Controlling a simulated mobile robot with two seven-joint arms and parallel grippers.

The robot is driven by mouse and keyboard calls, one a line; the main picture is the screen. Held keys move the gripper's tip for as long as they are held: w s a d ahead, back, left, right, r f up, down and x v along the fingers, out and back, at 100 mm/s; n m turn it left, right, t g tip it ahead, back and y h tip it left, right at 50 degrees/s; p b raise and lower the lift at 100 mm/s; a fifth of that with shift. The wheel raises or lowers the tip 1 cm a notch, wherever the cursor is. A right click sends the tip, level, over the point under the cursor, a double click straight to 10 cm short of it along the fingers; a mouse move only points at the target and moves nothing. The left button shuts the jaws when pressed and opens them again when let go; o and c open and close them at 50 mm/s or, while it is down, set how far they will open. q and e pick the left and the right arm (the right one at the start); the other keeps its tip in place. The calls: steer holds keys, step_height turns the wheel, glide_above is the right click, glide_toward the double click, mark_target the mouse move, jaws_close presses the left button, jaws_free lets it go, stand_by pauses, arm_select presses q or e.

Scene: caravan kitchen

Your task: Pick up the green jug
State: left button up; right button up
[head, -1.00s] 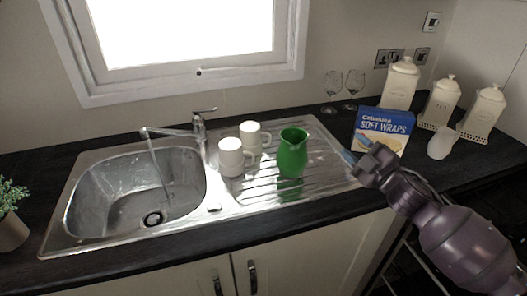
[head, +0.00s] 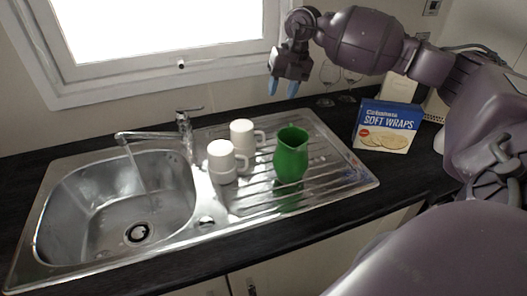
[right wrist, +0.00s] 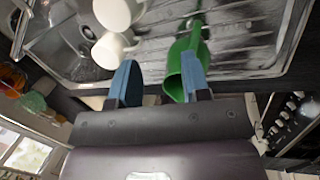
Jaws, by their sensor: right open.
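The green jug (head: 291,156) stands upright on the ribbed drainer of the steel sink unit, to the right of two white mugs. My right gripper (head: 281,89) is open and empty, raised above and behind the jug with its blue fingertips pointing down. In the right wrist view the jug (right wrist: 186,62) shows beyond the blue fingers (right wrist: 162,82), and the right-hand finger partly covers it. No contact with the jug shows. My left gripper is not in view.
Two white mugs (head: 222,161) (head: 242,137) stand close to the jug's left. The sink bowl (head: 115,215) and tap (head: 185,125) lie further left. A blue soft wraps box (head: 386,127) and wine glasses (head: 330,76) stand at the right and back. The window is behind.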

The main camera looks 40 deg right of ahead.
mark_target(290, 126)
steer(key=shift+s+d+f+m+g+h, duration=0.3)
steer(key=shift+s+f+m+g+h, duration=0.1)
steer(key=shift+f, duration=1.5)
steer(key=shift+s+d+f+m+g+h, duration=0.3)
steer(key=shift+f+m, duration=0.1)
steer(key=shift+f, duration=1.5)
steer(key=shift+s+d+f+m+g+h, duration=0.3)
steer(key=shift+s+f+m, duration=0.1)
steer(key=shift+f, duration=1.5)
jaws_close()
